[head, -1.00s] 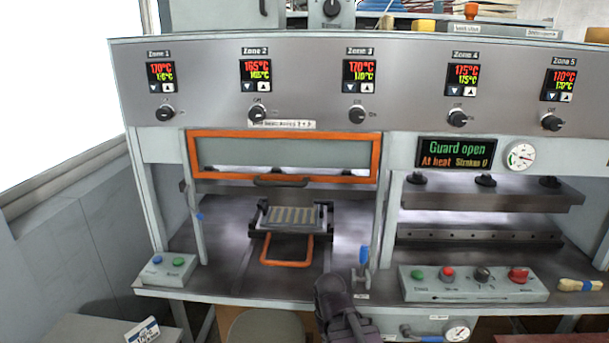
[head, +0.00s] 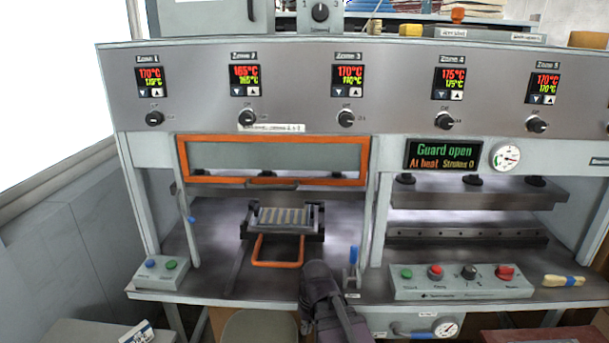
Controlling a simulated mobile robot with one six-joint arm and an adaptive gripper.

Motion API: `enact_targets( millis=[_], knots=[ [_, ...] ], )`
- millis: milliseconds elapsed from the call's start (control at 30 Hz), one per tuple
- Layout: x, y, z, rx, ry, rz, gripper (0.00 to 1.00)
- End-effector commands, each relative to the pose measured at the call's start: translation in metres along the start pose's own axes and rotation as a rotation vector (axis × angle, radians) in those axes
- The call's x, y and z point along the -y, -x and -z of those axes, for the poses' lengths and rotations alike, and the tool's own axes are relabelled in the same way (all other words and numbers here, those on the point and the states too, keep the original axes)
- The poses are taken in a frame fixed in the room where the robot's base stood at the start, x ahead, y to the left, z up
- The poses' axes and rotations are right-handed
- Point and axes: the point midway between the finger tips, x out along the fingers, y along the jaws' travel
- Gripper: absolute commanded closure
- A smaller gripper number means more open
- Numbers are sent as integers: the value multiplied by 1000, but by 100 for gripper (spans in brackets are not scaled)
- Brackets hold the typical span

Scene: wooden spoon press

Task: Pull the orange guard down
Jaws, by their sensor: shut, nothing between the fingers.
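The orange guard (head: 273,139) is a framed clear panel, raised above the left press opening. The display (head: 444,154) reads "Guard open". Under the guard, a tray (head: 285,217) with spoon blanks and an orange loop handle (head: 277,264) sits in the press. My gripper (head: 318,268) is dark, low in the view in front of the bench edge. It is shut and empty, below and to the right of the guard, apart from it. Its fingertips are hard to make out.
A blue-topped lever (head: 353,254) stands just right of my gripper. A button box (head: 160,272) is at the left and a control panel (head: 460,282) at the right. A brush (head: 563,281) lies at the far right. The space before the guard is clear.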

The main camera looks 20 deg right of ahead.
Motion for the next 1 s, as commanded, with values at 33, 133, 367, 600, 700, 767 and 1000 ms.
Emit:
enact_targets(
  millis=[33, 133, 367, 600, 700, 767, 1000],
  knots=[
    [-1, 18, 10, -10, 24, 31, 100],
    [-3, 40, 25, -39, 88, 102, 100],
    [-11, 96, 62, -153, 251, 265, 100],
    [-28, 162, 101, -326, 413, 399, 100],
    [-38, 192, 116, -411, 478, 440, 100],
    [-44, 211, 125, -466, 517, 460, 100],
    [-77, 289, 159, -709, 659, 504, 100]
  ],
)
